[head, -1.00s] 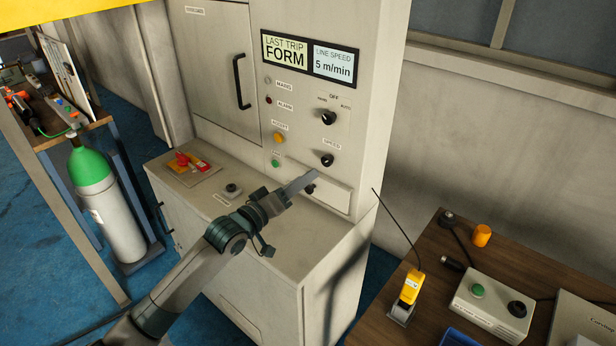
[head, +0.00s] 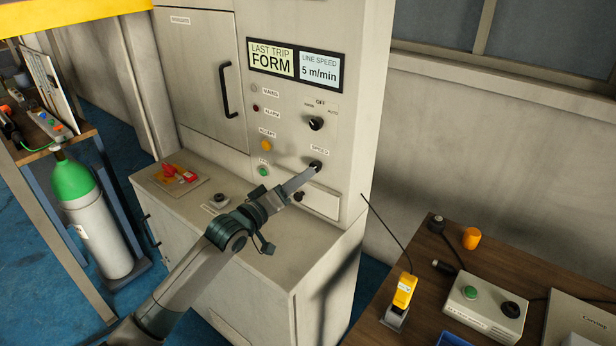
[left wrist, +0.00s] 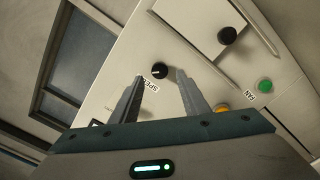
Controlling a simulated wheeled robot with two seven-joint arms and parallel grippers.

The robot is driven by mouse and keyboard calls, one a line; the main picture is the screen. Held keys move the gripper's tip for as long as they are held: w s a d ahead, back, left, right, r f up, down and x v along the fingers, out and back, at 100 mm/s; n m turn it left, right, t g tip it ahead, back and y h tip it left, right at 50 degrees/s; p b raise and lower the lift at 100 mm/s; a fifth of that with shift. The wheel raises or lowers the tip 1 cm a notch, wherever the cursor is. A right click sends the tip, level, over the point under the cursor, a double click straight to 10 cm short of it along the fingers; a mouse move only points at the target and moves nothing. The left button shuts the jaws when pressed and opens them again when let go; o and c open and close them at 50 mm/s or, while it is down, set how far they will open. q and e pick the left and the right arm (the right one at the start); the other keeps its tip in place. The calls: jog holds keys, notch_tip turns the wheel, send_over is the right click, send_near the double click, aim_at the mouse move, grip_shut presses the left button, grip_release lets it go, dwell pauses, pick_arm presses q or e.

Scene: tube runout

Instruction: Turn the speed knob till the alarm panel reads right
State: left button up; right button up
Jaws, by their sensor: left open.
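The black speed knob (head: 316,166) is on the cabinet's front panel, under the SPEED label, and also shows in the left wrist view (left wrist: 160,71). The alarm panel has a LAST TRIP screen (head: 271,59) reading FORM and a LINE SPEED screen (head: 320,70) reading 5 m/min. My left gripper (head: 310,172) is open at the knob's lower edge in the head view. In the left wrist view its two fingers (left wrist: 158,78) point toward the panel on either side of the knob, with a gap to each. I cannot tell whether they reach the knob's depth. My right gripper is not in view.
A mode knob (head: 315,123) sits above the speed knob. An amber accept button (head: 266,145) and a green button (head: 263,171) are to the left. Another black knob (head: 299,196) is just below, close to my gripper. The cabinet's ledge (head: 275,250) lies under my arm.

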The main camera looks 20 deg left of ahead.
pick_arm(q)
jog(key=b+x, duration=0.2)
jog(key=x, duration=0.2)
jog(key=shift+r, duration=0.1)
jog(key=shift+w, duration=0.15)
dwell(0.4)
jog(key=c, duration=0.8)
